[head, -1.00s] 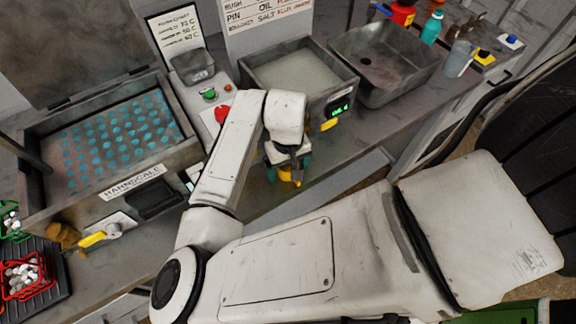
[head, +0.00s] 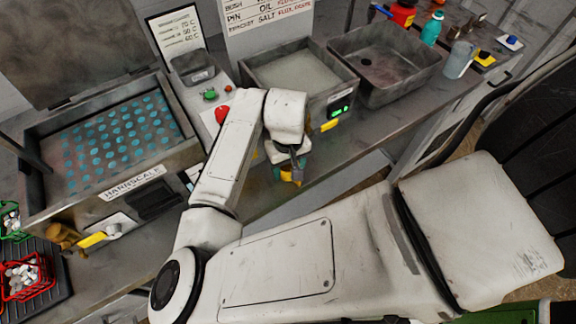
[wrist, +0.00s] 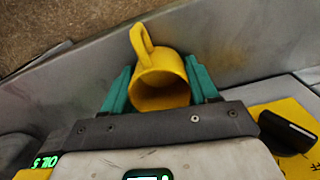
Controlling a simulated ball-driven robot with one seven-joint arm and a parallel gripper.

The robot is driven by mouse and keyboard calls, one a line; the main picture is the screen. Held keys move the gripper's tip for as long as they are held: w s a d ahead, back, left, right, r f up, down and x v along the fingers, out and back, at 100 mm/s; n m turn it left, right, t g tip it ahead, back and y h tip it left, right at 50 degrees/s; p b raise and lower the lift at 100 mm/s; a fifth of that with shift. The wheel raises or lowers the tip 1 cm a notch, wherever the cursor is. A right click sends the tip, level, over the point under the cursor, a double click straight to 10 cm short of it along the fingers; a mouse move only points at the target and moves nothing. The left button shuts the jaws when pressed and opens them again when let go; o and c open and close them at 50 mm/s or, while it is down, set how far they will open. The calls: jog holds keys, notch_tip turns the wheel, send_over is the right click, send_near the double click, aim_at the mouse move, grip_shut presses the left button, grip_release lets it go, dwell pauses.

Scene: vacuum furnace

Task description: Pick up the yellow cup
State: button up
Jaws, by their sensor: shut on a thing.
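The yellow cup (wrist: 160,77) is between the teal fingers of my gripper (wrist: 162,82) in the wrist view. Its handle points up and its open mouth faces the camera. My gripper is shut on the cup, with one finger against each side. In the head view the cup (head: 290,178) shows small below my gripper (head: 287,170), near the front edge of the counter, partly hidden by my wrist. I cannot tell whether the cup touches the counter.
A tank of pale liquid (head: 300,78) and an empty metal basin (head: 385,62) stand behind my gripper. A lidded bath (head: 125,130) is at left, and red (head: 22,280) and green baskets hold white pieces. A grey cup (head: 459,60) and bottles stand at the back right.

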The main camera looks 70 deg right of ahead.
jog(key=shift+r, duration=0.35)
jog(key=s+a+r, duration=0.7)
jog(key=s+r, duration=0.4)
jog(key=r, duration=0.1)
jog(key=shift+s+a+b, duration=0.3)
jog(key=shift+s+b, duration=0.1)
jog(key=shift+b, duration=0.05)
